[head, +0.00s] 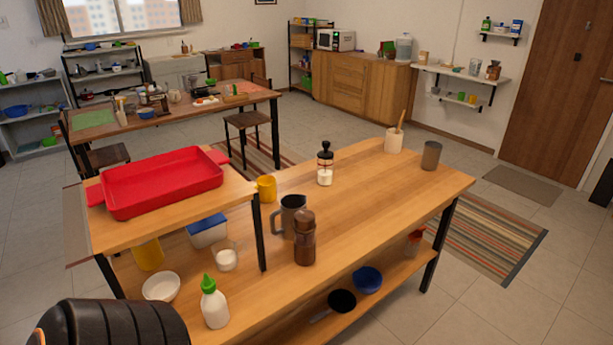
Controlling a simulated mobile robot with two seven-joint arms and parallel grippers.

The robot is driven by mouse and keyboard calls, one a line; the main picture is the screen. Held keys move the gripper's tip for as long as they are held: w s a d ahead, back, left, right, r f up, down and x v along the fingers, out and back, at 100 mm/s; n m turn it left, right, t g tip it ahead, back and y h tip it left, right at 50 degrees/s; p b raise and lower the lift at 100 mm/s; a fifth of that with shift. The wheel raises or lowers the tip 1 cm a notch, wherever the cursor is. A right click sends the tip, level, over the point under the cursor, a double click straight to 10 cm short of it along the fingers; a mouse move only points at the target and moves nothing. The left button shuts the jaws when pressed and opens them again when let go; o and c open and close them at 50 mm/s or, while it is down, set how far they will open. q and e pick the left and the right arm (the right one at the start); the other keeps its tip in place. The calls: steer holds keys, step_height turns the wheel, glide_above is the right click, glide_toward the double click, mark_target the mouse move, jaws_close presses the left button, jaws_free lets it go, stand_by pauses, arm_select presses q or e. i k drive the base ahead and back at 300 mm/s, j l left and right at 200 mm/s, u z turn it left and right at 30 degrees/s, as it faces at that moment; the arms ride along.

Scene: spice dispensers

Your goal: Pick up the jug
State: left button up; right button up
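A dark grey metal jug (292,214) with a side handle and spout stands upright on the wooden table (355,190), near its middle. Its handle is on the left side. A brown grinder (305,240) stands close in front of it and partly overlaps its lower right side. Neither of my grippers shows in the head view.
A yellow mug (266,188) and a black-topped dispenser (325,165) stand behind the jug. A red tray (163,182) sits on a raised shelf at left, its black leg (259,235) near the jug. Right of the jug, the tabletop is mostly clear before a utensil pot (393,140).

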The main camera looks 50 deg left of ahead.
mark_target(290, 203)
steer(key=i+u, duration=0.35)
steer(key=i, duration=0.25)
steer(key=i+u, duration=0.3)
steer(key=i, duration=0.25)
steer(key=z, duration=0.4)
steer(key=i+z, duration=0.15)
steer(key=z, duration=6.65)
steer(key=k+l, duration=0.05)
